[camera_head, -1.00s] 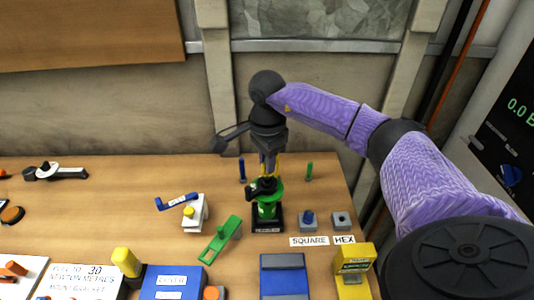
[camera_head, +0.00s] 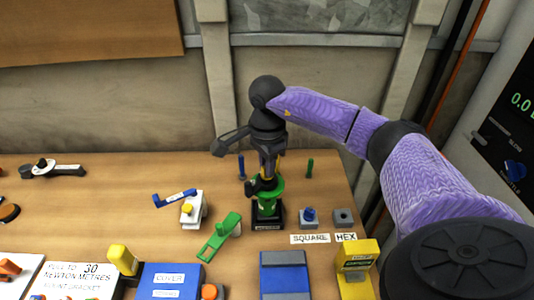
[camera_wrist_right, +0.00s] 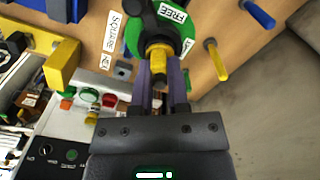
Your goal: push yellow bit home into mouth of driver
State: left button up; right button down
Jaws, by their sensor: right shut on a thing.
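The driver stands upright in a black base on the bench, with a green body (camera_head: 268,208) and a black part near its top. In the right wrist view its green collar (camera_wrist_right: 187,42) carries a "FREE" label, and its black top surrounds the far end of the yellow bit (camera_wrist_right: 158,55). My right gripper (camera_head: 267,172) points down over the driver. In the wrist view its two fingers (camera_wrist_right: 159,82) are shut on the yellow bit, in line with the driver's mouth. How deep the bit sits is hidden. My left gripper is not in view.
Blue (camera_head: 241,167) and green (camera_head: 310,168) pegs stand behind the driver. Blocks by the SQUARE and HEX labels (camera_head: 321,239) are to its right. A green lever fixture (camera_head: 220,238) and a white block (camera_head: 193,212) stand to its left. A yellow device (camera_head: 357,262) is at front right.

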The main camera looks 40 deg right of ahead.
jog(key=c, duration=0.5)
grip_release()
jog(key=shift+c, duration=0.2)
notch_tip(320, 180, up, 10)
jog(key=shift+f+p, duration=0.1)
jog(key=shift+p, duration=0.5)
